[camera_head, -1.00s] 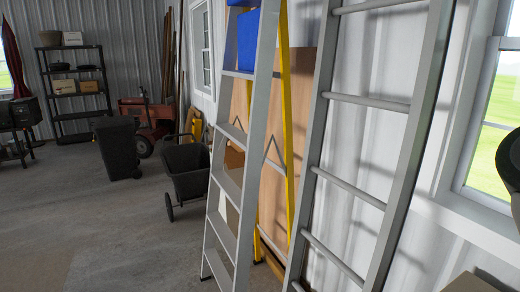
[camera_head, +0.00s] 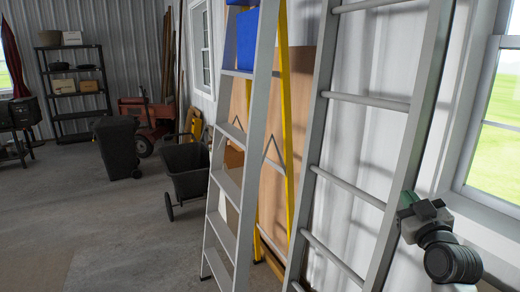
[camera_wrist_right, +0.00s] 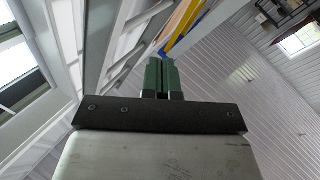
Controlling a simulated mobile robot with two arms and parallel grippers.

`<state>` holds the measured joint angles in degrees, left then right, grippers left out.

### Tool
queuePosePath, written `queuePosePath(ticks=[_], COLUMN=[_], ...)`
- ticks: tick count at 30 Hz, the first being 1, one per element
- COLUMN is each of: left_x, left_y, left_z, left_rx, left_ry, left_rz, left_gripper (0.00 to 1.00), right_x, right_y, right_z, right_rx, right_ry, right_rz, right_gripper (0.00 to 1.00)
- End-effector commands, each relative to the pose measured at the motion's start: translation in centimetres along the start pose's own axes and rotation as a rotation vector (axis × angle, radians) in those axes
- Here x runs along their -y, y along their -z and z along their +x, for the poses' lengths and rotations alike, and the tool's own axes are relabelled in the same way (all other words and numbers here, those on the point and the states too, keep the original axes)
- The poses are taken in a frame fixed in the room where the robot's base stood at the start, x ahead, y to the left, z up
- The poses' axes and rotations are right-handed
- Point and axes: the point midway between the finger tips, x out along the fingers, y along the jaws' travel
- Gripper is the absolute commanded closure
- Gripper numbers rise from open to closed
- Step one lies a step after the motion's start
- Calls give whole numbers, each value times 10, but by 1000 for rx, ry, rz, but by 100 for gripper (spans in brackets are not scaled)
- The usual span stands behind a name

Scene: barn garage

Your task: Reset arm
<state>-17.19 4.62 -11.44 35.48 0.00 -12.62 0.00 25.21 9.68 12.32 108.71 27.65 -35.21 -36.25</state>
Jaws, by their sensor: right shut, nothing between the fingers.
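My right gripper (camera_head: 408,199) is at the lower right in the head view, close to the right rail of the grey ladder (camera_head: 330,95). Its green fingers also show in the right wrist view (camera_wrist_right: 163,76), where they are together with nothing between them. The part of my right arm behind the wrist runs out of the picture at the bottom right. My left gripper is not in the frames.
A stepladder (camera_head: 240,140) with yellow rear legs stands left of the grey ladder, with a blue thing (camera_head: 248,40) near its top. A window (camera_head: 495,130) is at the right. A black cart (camera_head: 187,175), bin (camera_head: 116,147) and shelf (camera_head: 75,90) stand farther back. The left floor is open.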

Motion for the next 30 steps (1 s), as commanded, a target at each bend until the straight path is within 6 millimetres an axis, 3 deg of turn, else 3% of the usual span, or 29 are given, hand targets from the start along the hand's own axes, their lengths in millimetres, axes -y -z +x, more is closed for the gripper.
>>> queuePosePath(ticks=[1,6,9,12,15,21,27,30], left_x=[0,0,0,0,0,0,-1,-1], left_y=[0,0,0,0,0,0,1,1], left_z=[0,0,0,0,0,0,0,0], left_rx=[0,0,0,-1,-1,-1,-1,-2], left_ry=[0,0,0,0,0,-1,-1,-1], left_rz=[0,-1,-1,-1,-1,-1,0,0], left_gripper=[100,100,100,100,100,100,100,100], right_x=[28,102,138,164,180,197,204,207], right_y=[-29,-103,-139,-162,-174,-182,-178,-180], right_z=[-19,-95,-153,-212,-261,-336,-397,-418], right_rx=[95,417,619,807,959,1184,1369,1440], right_ry=[63,229,302,349,371,385,377,368], right_rz=[4,39,66,93,115,145,167,174], right_gripper=[100,100,100,100,100,100,100,100])
